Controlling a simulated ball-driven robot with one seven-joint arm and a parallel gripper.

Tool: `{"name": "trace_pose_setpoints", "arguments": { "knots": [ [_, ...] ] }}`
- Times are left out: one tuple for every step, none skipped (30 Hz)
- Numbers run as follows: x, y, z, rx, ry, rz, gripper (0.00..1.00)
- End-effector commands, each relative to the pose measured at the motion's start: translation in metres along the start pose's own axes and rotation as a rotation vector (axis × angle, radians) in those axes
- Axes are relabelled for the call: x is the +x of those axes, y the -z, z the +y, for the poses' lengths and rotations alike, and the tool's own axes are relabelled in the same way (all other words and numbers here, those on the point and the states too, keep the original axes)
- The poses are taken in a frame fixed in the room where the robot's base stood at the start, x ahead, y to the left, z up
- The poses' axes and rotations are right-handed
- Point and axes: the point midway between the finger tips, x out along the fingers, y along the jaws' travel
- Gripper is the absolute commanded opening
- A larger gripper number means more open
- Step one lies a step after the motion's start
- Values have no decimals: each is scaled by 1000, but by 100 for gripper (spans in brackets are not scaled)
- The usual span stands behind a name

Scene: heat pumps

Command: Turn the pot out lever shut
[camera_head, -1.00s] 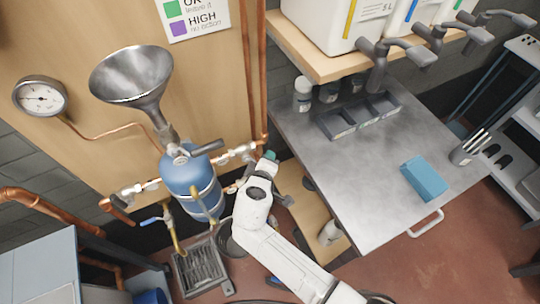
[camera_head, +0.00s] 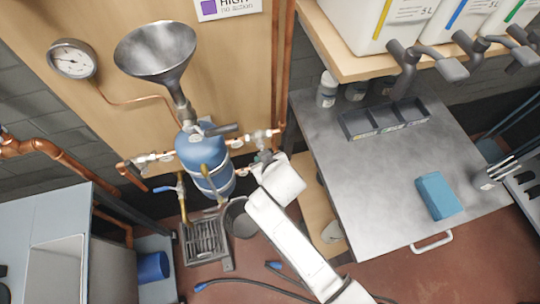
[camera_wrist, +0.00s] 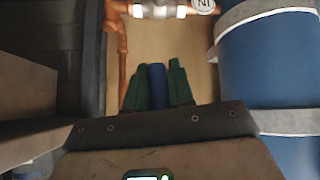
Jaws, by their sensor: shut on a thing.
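The blue pot (camera_head: 204,160) is banded with metal and hangs on the board under a steel funnel (camera_head: 157,50). It fills the right of the wrist view (camera_wrist: 270,62). My gripper (camera_wrist: 157,80) is beside the pot, its green fingers shut on a blue lever handle (camera_wrist: 157,92). In the head view my white wrist hides the handle and most of the fingers, right of the pot. A pipe fitting with a round tag (camera_wrist: 204,5) shows above the fingers in the wrist view. Another blue lever (camera_head: 166,188) is left of the pot, outside my grip.
A drain grate (camera_head: 205,240) and a dark bucket (camera_head: 240,220) stand below the pot. Copper pipes (camera_head: 283,70) run up the board. A steel table (camera_head: 390,170) with a blue block (camera_head: 438,195) is at right. Cables (camera_head: 235,281) lie on the floor.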

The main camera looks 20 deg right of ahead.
Motion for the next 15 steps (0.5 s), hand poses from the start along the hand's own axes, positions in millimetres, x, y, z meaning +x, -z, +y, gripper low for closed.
{"name": "trace_pose_setpoints", "arguments": {
  "knots": [
    [0, -2, -2, 17, 18, 1, 0],
    [0, -1, -3, 26, 27, 3, 0],
    [0, -1, -4, 37, 38, 6, 0],
    [0, -1, -5, 45, 45, 8, 0],
    [1, -1, -6, 52, 53, 9, 0],
    [1, -1, -7, 59, 60, 11, 0],
    [1, -1, -7, 64, 65, 13, 0],
    [1, -1, -8, 68, 70, 14, 0],
    [1, -1, -8, 73, 75, 15, 0],
    [1, -1, -9, 76, 78, 16, 0],
    [1, -1, -9, 78, 80, 17, 0],
    [1, -1, -9, 80, 82, 18, 0],
    [1, -1, -10, 82, 84, 18, 0],
    [1, -1, -10, 83, 85, 19, 0],
    [1, -1, -10, 84, 86, 19, 0]
  ]
}}
